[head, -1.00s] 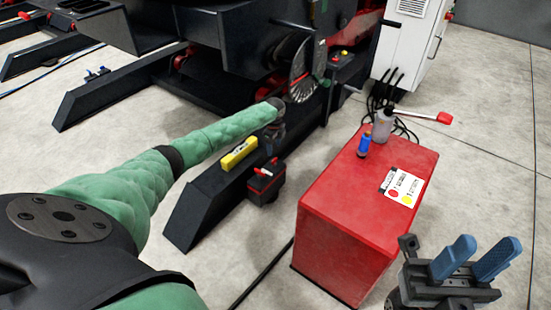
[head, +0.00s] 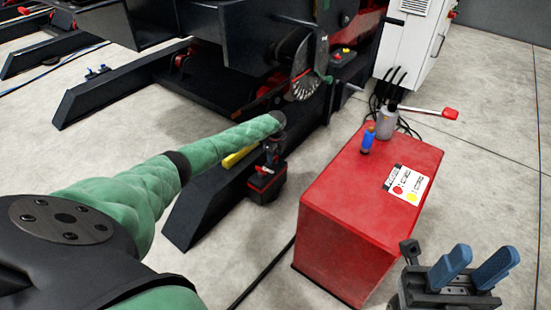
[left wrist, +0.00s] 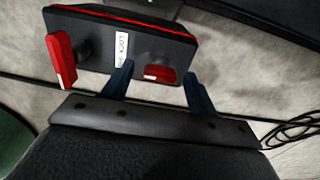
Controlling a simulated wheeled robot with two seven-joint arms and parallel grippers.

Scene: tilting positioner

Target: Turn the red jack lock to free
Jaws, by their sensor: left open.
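The jack lock box (head: 266,188) is a small black and red unit beside the dark floor beam, partly hidden by my left gripper (head: 270,160). In the left wrist view its dark top (left wrist: 100,27) carries a white label (left wrist: 121,50) reading LOCK, with the rest too small to read. A red handle (left wrist: 61,60) stands at the left of the label. A second red piece (left wrist: 160,73) lies right of it, between my left fingertips. My left gripper is open just above the box; contact cannot be told. My right gripper (head: 470,262) is open and empty at bottom right.
A yellow level (head: 236,156) lies on the beam (head: 205,208), partly behind my arm. A cable crosses the floor between.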

